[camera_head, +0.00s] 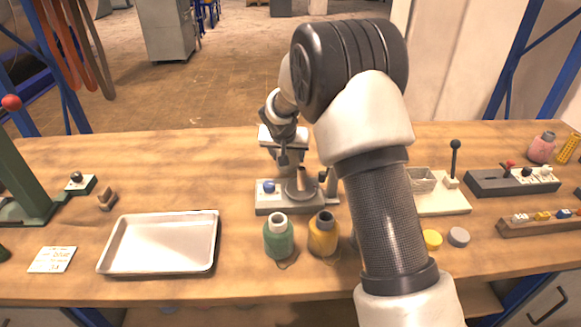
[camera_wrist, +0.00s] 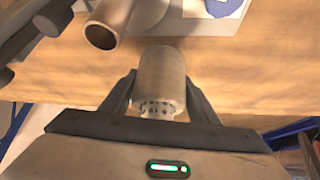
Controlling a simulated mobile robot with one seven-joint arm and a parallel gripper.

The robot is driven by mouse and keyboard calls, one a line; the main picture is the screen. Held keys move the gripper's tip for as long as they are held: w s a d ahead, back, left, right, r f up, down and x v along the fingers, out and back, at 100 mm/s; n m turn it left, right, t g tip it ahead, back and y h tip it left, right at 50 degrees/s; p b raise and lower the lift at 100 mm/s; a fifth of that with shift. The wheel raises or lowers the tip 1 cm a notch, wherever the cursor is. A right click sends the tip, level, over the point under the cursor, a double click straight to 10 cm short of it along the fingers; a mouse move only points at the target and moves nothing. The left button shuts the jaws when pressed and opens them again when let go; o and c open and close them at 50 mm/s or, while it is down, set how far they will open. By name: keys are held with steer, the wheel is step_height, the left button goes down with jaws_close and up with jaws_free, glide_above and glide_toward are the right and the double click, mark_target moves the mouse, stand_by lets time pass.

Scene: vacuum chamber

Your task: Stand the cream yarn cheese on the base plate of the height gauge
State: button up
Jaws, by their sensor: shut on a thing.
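The cream yarn cheese (camera_wrist: 160,80) is a pale cylinder between the two fingers of my gripper (camera_wrist: 160,102) in the wrist view. The fingers are shut on its sides, and a band of dark holes shows at its near end. In the head view my gripper (camera_head: 284,152) is at the far side of the height gauge, and I cannot make out the cheese clearly there. The grey base plate (camera_head: 270,205) of the gauge lies on the bench, and part of it shows at the top of the wrist view (camera_wrist: 180,22). The cheese appears apart from the plate.
An empty metal tray (camera_head: 162,243) lies left. My arm hides bench to the right.

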steer(key=shift+f, duration=1.8)
steer(key=shift+f+b, duration=0.2)
steer(key=shift+b, duration=0.3)
steer(key=o, duration=1.2)
steer(key=shift+r, duration=0.1)
